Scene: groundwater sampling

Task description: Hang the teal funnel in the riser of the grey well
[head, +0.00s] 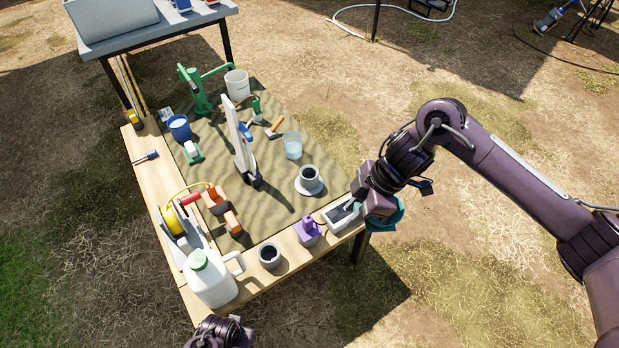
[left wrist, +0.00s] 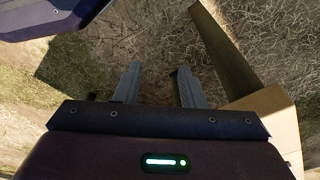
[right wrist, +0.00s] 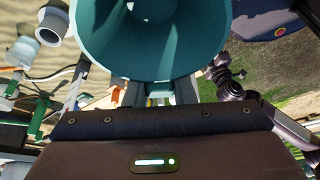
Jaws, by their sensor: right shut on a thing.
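The teal funnel (head: 390,216) is held in my right gripper (head: 372,207), just off the right front corner of the table. In the right wrist view the funnel (right wrist: 185,58) fills the top middle, its wide mouth facing the camera and my right fingers (right wrist: 150,95) shut at its near side. The grey well (head: 310,177), a short open riser on a pale round base, stands on the sand left of the funnel and apart from it. My left gripper is open and empty in the left wrist view (left wrist: 157,88), over bare ground beside a wooden edge.
A grey tray (head: 341,214), a purple item (head: 307,231) and a grey cup (head: 269,256) line the front wooden rim. A clear cup (head: 293,145) and an upright white panel (head: 240,140) stand behind the well. A white jug (head: 211,278) is at the front left.

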